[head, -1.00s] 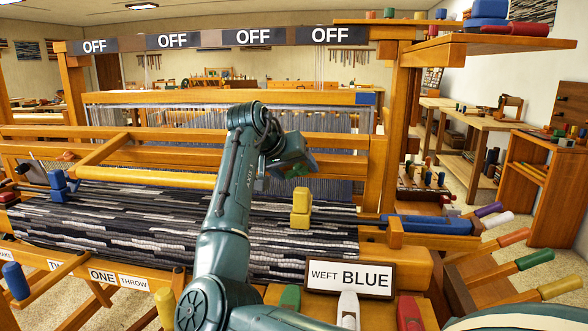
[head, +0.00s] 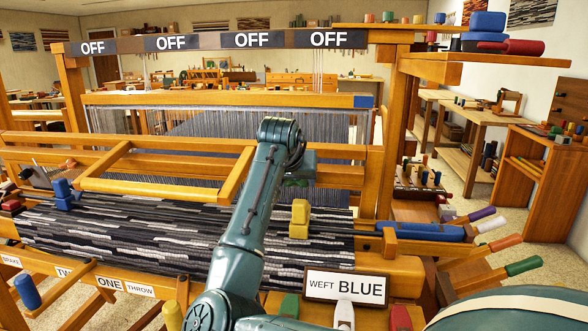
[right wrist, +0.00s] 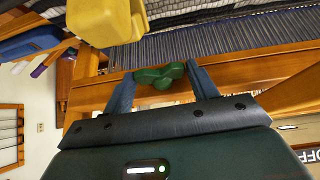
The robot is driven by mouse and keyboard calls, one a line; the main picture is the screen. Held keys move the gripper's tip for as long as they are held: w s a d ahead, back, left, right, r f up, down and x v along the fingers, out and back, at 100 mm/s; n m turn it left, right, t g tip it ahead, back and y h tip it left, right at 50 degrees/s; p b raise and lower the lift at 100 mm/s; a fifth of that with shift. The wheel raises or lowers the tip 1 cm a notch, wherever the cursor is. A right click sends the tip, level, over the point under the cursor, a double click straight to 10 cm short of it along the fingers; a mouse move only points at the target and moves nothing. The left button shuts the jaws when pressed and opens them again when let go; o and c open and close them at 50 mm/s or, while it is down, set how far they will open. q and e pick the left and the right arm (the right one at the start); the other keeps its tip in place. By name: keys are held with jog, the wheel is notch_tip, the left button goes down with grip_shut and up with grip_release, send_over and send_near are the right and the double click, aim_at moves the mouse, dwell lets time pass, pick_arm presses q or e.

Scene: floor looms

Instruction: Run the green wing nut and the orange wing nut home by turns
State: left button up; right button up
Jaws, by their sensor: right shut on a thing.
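The green wing nut (right wrist: 158,76) sits between the two fingers of my right gripper (right wrist: 162,86) in the right wrist view, against a wooden beam. The gripper is shut on it. In the head view, my right gripper (head: 297,181) is mostly hidden behind my wrist, low in front of the loom's crossbeam, with a bit of green showing at its tip. I cannot make out the orange wing nut in either view. My left gripper is not in view.
A blue block (head: 62,194) stands at the left. The WEFT BLUE sign (head: 346,288) is in front.

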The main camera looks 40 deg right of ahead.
jog(key=o, duration=1)
jog(key=p+v, duration=0.1)
jog(key=v, duration=1.2)
jog(key=shift+s+r, duration=0.1)
